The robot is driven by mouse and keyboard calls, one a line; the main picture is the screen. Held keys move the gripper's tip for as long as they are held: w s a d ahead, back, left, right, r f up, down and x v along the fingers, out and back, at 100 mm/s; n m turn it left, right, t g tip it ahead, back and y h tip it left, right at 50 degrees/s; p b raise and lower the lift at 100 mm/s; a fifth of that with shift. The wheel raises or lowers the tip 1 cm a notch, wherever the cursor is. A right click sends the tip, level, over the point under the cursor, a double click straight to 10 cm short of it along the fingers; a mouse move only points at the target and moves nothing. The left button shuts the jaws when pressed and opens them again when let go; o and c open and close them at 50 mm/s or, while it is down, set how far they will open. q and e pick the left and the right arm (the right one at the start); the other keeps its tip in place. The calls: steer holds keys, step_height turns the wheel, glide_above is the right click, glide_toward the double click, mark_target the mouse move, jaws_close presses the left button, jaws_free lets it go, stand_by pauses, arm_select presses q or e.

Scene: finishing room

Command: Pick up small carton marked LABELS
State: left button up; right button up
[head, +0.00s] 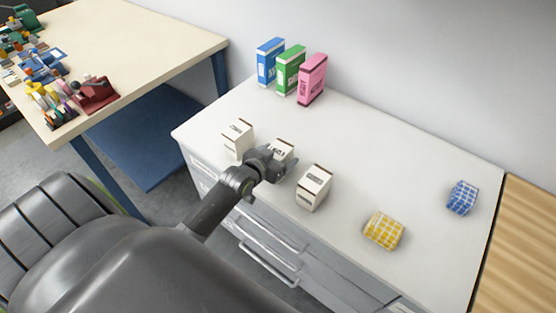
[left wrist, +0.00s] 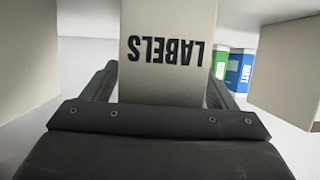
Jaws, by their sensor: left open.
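The small carton marked LABELS (left wrist: 165,75) is off-white with dark print, which reads upside down in the left wrist view. In the head view this carton (head: 284,146) stands on the white cabinet top (head: 375,165), partly hidden by my left gripper (head: 279,164). In the left wrist view the open fingers of my left gripper (left wrist: 162,88) show on both sides of the carton's lower part. I cannot tell whether they touch it. My right gripper is not in view.
Similar cartons stand to the left (head: 238,138) and right (head: 314,187) of it, close by. Blue (head: 269,62), green (head: 290,70) and pink (head: 312,79) boxes stand at the back. Yellow (head: 384,230) and blue (head: 462,197) checked items lie to the right.

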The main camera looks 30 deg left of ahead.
arm_select(q)
steer(key=c, duration=1.2)
